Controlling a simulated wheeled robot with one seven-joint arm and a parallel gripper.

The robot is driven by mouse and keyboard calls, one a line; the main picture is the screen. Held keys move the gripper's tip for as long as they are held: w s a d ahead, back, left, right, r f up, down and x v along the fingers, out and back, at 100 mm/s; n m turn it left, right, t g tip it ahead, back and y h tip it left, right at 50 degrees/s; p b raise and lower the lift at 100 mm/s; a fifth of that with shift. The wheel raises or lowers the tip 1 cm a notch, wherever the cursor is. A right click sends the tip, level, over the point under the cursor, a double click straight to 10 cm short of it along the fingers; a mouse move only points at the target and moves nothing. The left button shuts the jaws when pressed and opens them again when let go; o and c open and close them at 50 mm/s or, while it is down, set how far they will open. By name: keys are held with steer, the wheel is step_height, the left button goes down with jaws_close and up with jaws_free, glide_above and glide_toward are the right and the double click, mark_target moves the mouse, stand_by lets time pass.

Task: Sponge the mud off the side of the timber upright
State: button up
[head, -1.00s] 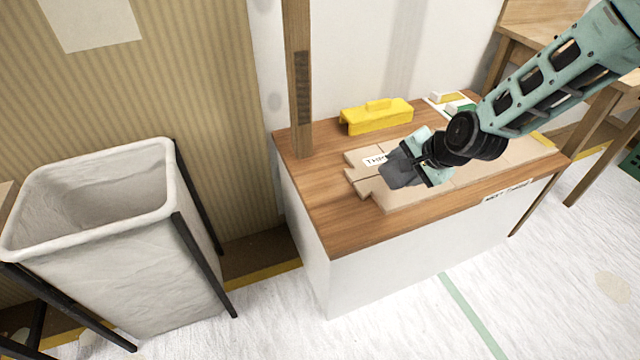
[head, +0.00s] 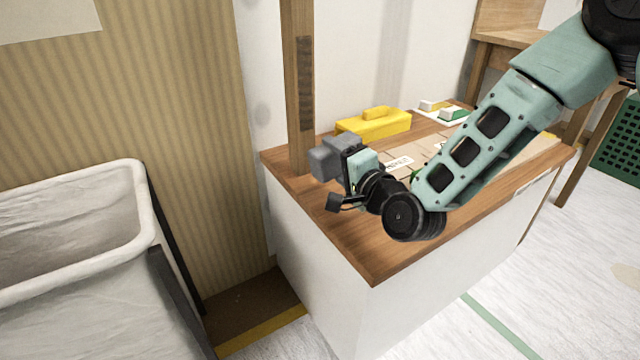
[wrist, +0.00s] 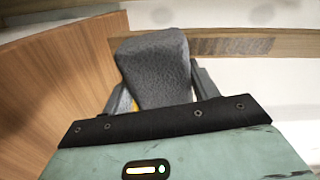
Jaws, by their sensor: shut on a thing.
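The timber upright (head: 296,80) stands at the back left corner of the wooden bench top. A dark brown mud patch (head: 306,80) runs along its right side; in the wrist view the mud patch (wrist: 232,46) shows on the upright, which lies across the top of the picture. My gripper (head: 342,160) is shut on a grey sponge (head: 333,156), which also shows between the fingers in the wrist view (wrist: 155,70). The sponge is in front of the upright and below the mud in the head view. Whether it touches the upright I cannot tell.
A yellow box with a handle (head: 374,123) sits behind the gripper on the bench top (head: 375,258). Pale flat boards (head: 425,148) lie to the right. A white-lined bin (head: 70,215) stands at the left.

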mark_target(302, 77)
steer(key=shift+a+f+b, duration=0.2)
steer(key=shift+f+b, duration=0.3)
steer(key=shift+f, duration=0.45)
steer(key=shift+x, duration=3.25)
steer(key=shift+r+x, duration=0.2)
steer(key=shift+x, duration=1.05)
steer(key=shift+r, duration=3.7)
steer(key=shift+r, duration=3.9)
